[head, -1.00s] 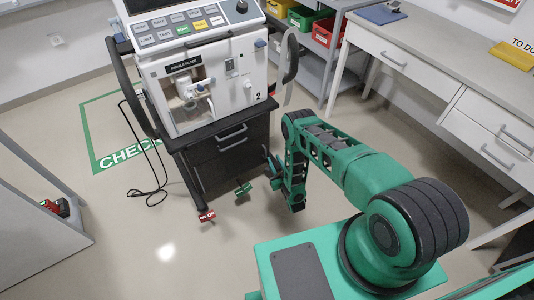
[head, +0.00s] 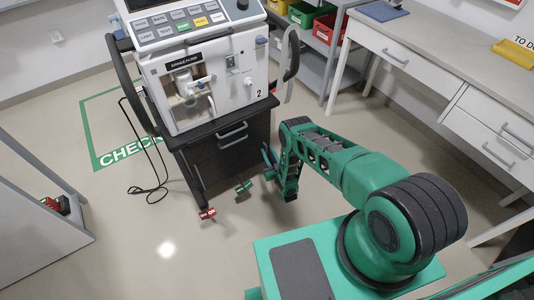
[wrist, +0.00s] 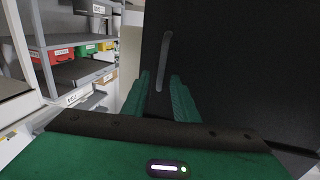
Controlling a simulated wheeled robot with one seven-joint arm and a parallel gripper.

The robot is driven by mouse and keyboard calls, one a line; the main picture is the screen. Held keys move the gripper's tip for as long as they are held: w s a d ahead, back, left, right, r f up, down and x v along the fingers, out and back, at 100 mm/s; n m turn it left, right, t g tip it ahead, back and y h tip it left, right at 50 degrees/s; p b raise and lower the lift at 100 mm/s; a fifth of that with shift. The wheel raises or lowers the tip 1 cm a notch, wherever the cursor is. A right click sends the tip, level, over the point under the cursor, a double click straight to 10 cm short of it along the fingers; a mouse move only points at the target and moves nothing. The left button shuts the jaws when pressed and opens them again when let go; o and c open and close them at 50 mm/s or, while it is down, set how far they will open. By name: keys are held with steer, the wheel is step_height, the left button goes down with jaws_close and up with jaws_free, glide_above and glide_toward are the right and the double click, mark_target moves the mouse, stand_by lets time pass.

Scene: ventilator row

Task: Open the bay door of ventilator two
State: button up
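Ventilator two (head: 238,62), a white unit marked "2", stands on a dark wheeled cart (head: 215,165) in the head view. Its front has a labelled recess (head: 188,90) with pale tubing and fittings inside. My gripper (head: 268,160) is low at the cart's right side, partly hidden by my arm. A dark panel (wrist: 225,75) fills the view ahead, with an upright grey bar (wrist: 164,62) just beyond the fingers. I cannot tell whether they touch it.
A shelf (head: 318,72) with red and green bins stands behind right, also in the wrist view (wrist: 75,70). A white desk (head: 440,60) lines the right. A cable lies left; floor in front is clear.

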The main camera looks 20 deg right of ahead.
steer(key=shift+w, duration=0.45)
jaws_close()
stand_by(1.2)
